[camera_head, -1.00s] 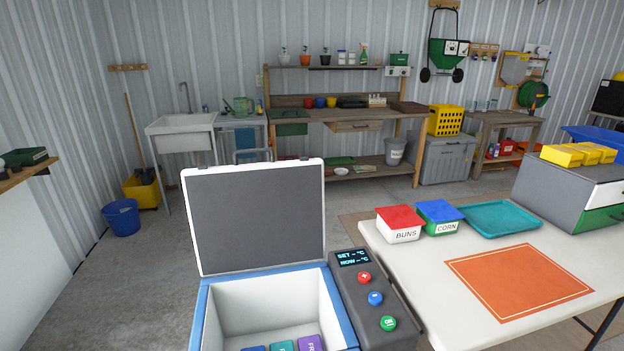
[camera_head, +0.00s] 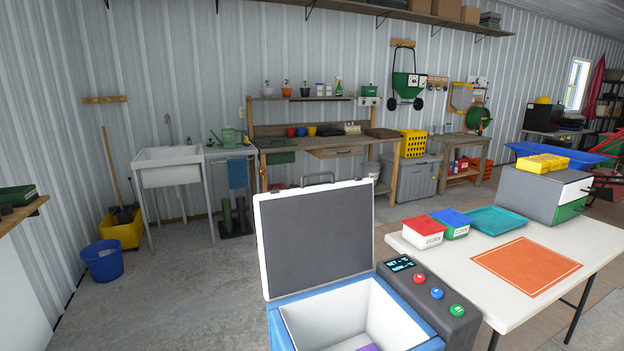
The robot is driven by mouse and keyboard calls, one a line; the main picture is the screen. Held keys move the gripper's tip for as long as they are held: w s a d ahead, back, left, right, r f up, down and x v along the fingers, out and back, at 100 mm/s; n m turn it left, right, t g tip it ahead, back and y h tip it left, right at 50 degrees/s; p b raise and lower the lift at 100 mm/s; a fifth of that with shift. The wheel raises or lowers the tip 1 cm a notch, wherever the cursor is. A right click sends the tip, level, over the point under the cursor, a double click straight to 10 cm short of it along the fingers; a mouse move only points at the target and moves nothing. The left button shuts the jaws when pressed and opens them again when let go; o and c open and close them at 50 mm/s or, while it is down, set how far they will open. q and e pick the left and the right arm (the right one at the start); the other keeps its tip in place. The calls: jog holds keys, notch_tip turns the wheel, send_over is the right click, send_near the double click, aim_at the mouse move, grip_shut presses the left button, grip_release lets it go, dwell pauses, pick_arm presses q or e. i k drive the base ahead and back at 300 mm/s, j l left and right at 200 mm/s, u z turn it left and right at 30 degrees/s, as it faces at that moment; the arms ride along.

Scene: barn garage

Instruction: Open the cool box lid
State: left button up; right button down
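The cool box (camera_head: 289,325) stands at the bottom centre, a blue box with a white inside. Its lid (camera_head: 318,240) stands open and upright at the back, with its dark grey inner face toward me. A purple pack (camera_head: 369,347) shows at the bottom of the box; the rest of the inside floor is cut off by the frame. A dark control panel (camera_head: 428,297) with a small display and red, blue and green buttons is on the box's right side. Neither of my grippers is in view.
A white table (camera_head: 524,281) at the right bears a red-lidded box (camera_head: 422,232), a blue-lidded box (camera_head: 452,222), a teal tray (camera_head: 497,219) and an orange mat (camera_head: 526,267). The floor (camera_head: 170,285) left of the cool box is clear up to a blue bucket (camera_head: 102,262).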

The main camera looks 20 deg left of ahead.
aim_at(308, 238)
jog(key=k+j+z, duration=0.15)
jog(key=j, duration=0.25)
jog(key=j+z, duration=0.2)
jog(key=j, duration=0.2)
jog(key=k+j+z, duration=0.15)
jog(key=j, duration=0.2)
jog(key=k+j+z, duration=0.2)
jog(key=j, duration=0.15)
jog(key=k+j+z, duration=0.15)
jog(key=j, duration=0.2)
jog(key=i+j+z, duration=0.1)
jog(key=j+z, duration=0.25)
jog(key=j, duration=0.45)
jog(key=j+z, duration=0.35)
jog(key=j, duration=0.45)
